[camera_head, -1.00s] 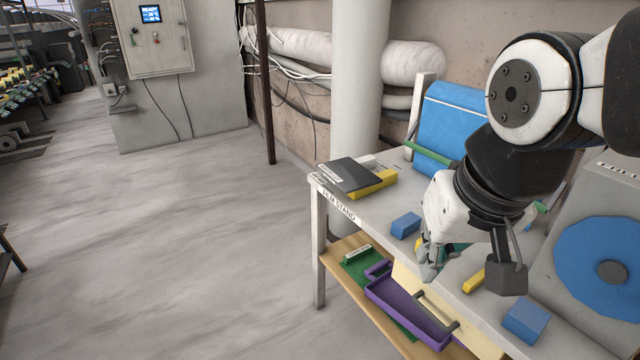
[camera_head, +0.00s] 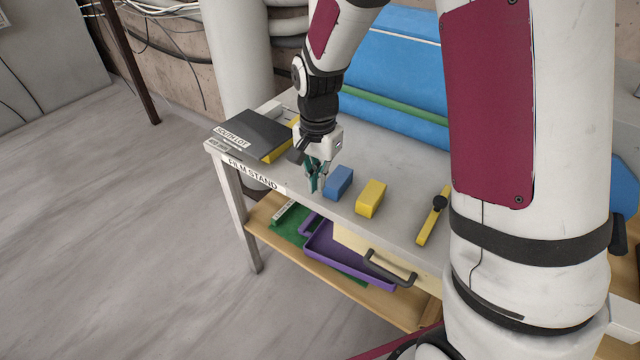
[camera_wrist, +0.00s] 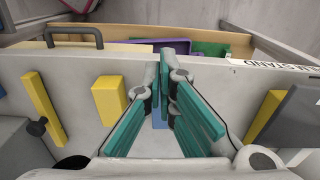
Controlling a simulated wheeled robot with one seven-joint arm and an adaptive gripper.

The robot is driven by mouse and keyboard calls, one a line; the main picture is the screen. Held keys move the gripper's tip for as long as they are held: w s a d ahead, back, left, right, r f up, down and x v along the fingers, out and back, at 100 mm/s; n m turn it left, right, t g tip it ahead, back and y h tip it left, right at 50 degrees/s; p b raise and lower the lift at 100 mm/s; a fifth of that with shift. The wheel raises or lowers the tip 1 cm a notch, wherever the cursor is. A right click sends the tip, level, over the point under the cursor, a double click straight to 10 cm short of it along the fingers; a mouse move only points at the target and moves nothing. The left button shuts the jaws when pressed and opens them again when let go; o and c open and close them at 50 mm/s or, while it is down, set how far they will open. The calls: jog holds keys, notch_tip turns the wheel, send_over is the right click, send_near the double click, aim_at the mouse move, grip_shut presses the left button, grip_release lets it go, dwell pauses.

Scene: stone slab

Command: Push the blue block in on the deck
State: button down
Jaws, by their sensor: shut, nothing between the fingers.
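The blue block (camera_head: 338,182) sits on the grey stand top (camera_head: 400,165) near its front edge, left of a yellow block (camera_head: 370,198). My gripper (camera_head: 315,188), with teal fingers, is shut and empty. It points down just left of the blue block in the head view; I cannot tell whether it touches it. In the wrist view a strip of the blue block (camera_wrist: 160,120) shows between the fingers (camera_wrist: 165,50), which hide the rest. No part is clearly marked as the deck.
A dark flat box (camera_head: 250,135) with a yellow edge lies at the left corner. A large blue body with a green strip (camera_head: 400,105) is behind. A purple tray (camera_head: 345,255) lies on the lower shelf.

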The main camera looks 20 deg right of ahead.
aim_at(349, 171)
jog(key=f, duration=0.3)
jog(key=w+d+f, duration=0.1)
jog(key=f, duration=0.2)
jog(key=d+f, duration=0.1)
jog(key=f, duration=0.2)
jog(key=shift+w+f, duration=0.25)
jog(key=shift+f, duration=0.15)
jog(key=shift+w+d+p, duration=0.3)
jog(key=shift+w+d, duration=0.15)
jog(key=shift+d, duration=0.05)
jog(key=w+d+b, duration=0.2)
jog(key=w+d, duration=0.1)
jog(key=d, duration=0.1)
jog(key=w+d+b, duration=0.2)
jog(key=w+d, duration=0.2)
jog(key=shift+f, duration=0.2)
jog(key=shift+w+d+r+b, duration=0.15)
jog(key=shift+w+d+b, duration=0.15)
jog(key=shift+d, duration=0.15)
jog(key=shift+s, duration=0.1)
